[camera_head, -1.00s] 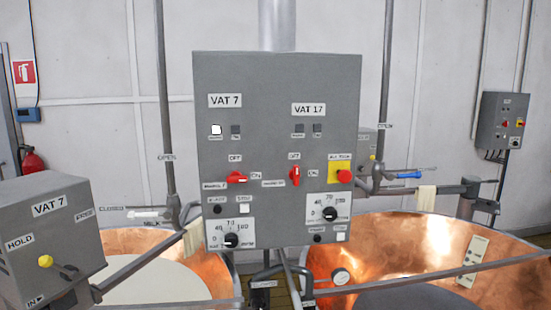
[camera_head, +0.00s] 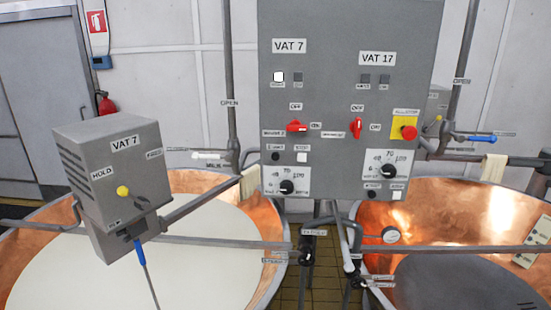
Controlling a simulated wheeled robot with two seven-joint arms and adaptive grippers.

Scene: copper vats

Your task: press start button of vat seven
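The grey control panel (camera_head: 350,90) stands in the middle of the head view, its top edge cut off. Its left column carries the VAT 7 label (camera_head: 289,46). Low in that column is the small black vat 7 start button (camera_head: 276,156), under a small label. A white stop button (camera_head: 302,157) sits just right of it. Above them is a red vat 7 switch (camera_head: 297,126), and below them a black dial (camera_head: 287,187). A small lamp (camera_head: 279,77) under the VAT 7 label looks white. Neither of my grippers is in view.
The VAT 17 column (camera_head: 377,59) has similar controls and a red emergency button (camera_head: 409,132). A grey VAT 7 box (camera_head: 115,170) stands over the left copper vat (camera_head: 272,265), holding pale liquid. The right copper vat (camera_head: 440,200) and pipes lie below the panel.

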